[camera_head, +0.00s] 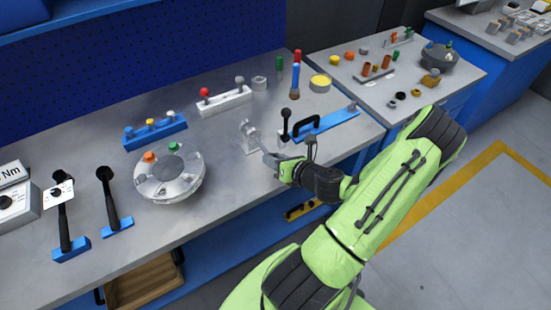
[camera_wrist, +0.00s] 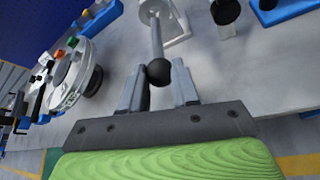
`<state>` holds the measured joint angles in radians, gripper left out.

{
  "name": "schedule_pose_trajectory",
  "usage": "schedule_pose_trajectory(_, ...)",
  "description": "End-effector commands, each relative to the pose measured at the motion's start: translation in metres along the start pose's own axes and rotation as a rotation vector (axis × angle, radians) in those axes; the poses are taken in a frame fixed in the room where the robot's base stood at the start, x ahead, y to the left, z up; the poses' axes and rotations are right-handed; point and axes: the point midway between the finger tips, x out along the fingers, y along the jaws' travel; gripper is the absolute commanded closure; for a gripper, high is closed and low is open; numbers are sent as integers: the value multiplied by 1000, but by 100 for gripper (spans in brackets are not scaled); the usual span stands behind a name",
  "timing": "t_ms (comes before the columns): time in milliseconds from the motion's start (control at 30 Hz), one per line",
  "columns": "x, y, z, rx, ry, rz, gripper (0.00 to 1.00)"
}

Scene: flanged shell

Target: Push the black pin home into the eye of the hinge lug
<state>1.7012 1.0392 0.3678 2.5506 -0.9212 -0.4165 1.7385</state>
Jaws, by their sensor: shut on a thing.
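The black pin (camera_wrist: 159,72) shows as a round black ball end between my fingers in the wrist view. A grey rod (camera_wrist: 157,40) runs from behind the ball to a round grey part (camera_wrist: 152,11), which I take for the hinge lug's eye. The lug also shows in the head view (camera_head: 248,129), upright on a pale bracket. My gripper (camera_wrist: 158,88) is shut on the ball end; in the head view it is right of and in front of the lug (camera_head: 274,160). How deep the pin sits in the eye cannot be told.
A black-knobbed lever (camera_head: 285,121) and a blue fixture with a black handle (camera_head: 318,125) stand close right of the lug. A round flanged metal shell (camera_head: 168,178) lies to the left. The bench's front edge is close below my gripper.

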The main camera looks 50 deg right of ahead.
Motion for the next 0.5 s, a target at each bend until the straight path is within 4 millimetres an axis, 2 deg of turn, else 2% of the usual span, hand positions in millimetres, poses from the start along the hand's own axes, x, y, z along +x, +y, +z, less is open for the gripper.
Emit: schedule_pose_trajectory(500,4,1,3,-1,0,1,100)
